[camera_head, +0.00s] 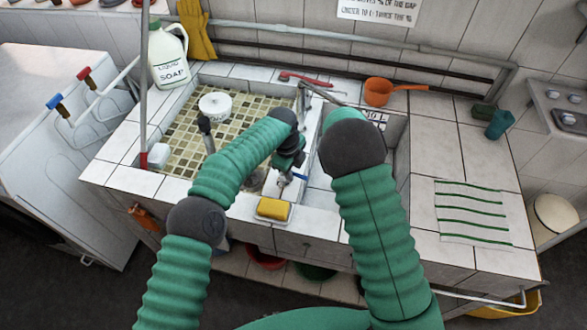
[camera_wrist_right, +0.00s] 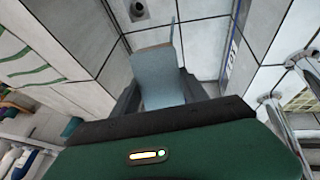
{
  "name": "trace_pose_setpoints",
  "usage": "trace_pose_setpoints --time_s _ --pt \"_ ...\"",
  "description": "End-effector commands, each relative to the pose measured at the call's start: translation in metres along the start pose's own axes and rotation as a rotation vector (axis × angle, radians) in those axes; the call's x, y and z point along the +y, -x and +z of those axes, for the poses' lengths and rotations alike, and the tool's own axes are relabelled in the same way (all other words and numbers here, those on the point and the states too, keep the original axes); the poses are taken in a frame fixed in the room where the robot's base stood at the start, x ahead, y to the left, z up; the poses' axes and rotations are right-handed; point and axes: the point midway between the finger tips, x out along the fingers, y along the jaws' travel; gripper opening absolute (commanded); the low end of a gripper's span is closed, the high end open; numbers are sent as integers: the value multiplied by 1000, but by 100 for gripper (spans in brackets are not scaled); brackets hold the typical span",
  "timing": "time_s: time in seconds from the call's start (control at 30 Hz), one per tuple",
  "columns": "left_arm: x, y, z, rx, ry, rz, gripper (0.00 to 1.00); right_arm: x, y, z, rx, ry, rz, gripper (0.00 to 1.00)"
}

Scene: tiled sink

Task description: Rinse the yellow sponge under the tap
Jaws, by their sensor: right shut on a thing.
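The yellow sponge (camera_head: 273,208) lies in a small dish on the tiled front ledge of the sink. My left gripper (camera_head: 284,179) is just behind and above the sponge, pointing down over the divider, apart from it. Its fingers are small and partly covered, so their opening is unclear. A grey tap spout (camera_head: 322,94) with a red lever (camera_head: 303,78) stands at the back wall. My right gripper (camera_wrist_right: 159,92) is hidden behind my arm in the head view. In the right wrist view it is shut on a flat blue-grey thing (camera_wrist_right: 157,74), above a pale tiled basin with a drain (camera_wrist_right: 138,10).
A white round tub (camera_head: 214,105) stands in the left, mosaic-tiled basin. A soap jug (camera_head: 168,57) is at the back left, and an orange pan (camera_head: 379,91) and teal cup (camera_head: 499,124) at the back right. A striped cloth (camera_head: 472,212) lies on the right counter.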

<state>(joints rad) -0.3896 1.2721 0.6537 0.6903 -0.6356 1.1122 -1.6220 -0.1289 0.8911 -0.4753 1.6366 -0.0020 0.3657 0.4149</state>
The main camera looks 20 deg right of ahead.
Motion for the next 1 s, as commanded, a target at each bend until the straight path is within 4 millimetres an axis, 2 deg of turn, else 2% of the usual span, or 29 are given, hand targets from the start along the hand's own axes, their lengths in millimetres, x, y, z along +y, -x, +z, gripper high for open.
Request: trace_pose_setpoints --time_s 0.3,0.5,0.83,1.0 --pt "-3 76 0 -4 0 -3 34 0 0 0 0 0 0 19" --pt "-4 107 0 -2 0 -1 34 0 0 0 0 0 0 19" --pt "-3 112 -1 -1 0 1 34 0 0 0 0 0 0 19" --pt "-5 112 -28 -18 76 2 34 1 0 0 0 0 0 19"
